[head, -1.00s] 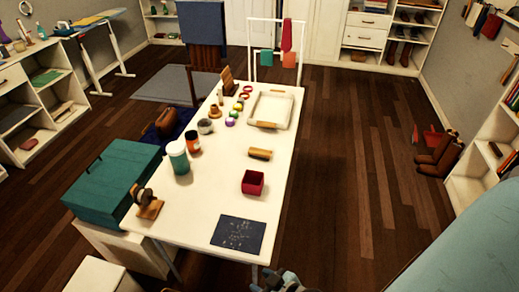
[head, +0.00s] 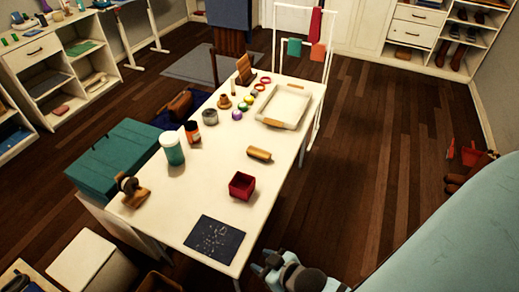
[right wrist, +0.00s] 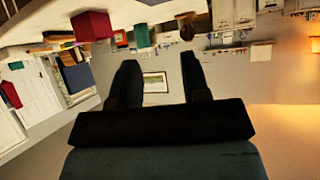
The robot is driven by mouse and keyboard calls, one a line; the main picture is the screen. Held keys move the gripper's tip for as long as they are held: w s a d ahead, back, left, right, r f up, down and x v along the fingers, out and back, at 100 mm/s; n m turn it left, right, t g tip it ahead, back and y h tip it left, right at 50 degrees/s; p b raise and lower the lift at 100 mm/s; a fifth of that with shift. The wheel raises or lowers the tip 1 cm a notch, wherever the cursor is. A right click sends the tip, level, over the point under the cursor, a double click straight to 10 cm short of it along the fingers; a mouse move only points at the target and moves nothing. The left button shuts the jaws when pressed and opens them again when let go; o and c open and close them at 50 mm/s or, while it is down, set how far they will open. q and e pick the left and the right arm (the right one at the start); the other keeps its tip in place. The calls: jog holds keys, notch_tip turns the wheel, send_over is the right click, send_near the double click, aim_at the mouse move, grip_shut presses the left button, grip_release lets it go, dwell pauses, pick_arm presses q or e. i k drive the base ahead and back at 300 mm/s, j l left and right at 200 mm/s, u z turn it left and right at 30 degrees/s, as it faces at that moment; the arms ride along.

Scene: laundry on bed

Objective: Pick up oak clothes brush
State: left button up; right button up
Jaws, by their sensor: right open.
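A short tan wooden piece with a dark end, which looks like the oak clothes brush (head: 259,154), lies on the white table (head: 190,219), between the red box and the white tray. My right gripper (head: 268,266) is low in the head view, off the table's near right corner and well apart from the brush. In the right wrist view my right gripper (right wrist: 160,80) has its two dark fingers spread with nothing between them. I cannot make out the brush in that view. My left gripper is not in view.
A dark red open box (head: 242,186) and a dark patterned sheet (head: 214,238) lie on the near table. A white tray (head: 284,106), a teal-and-white cup (head: 172,149) and several small items stand farther back. A light-blue surface (head: 450,225) fills the right. Floor between is clear.

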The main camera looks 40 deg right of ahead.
aim_at(258, 154)
jog(key=l+u, duration=0.3)
jog(key=l, duration=0.8)
jog(key=i+l, duration=0.15)
jog(key=l, duration=0.15)
jog(key=i+l+u, duration=0.1)
jog(key=l, duration=0.2)
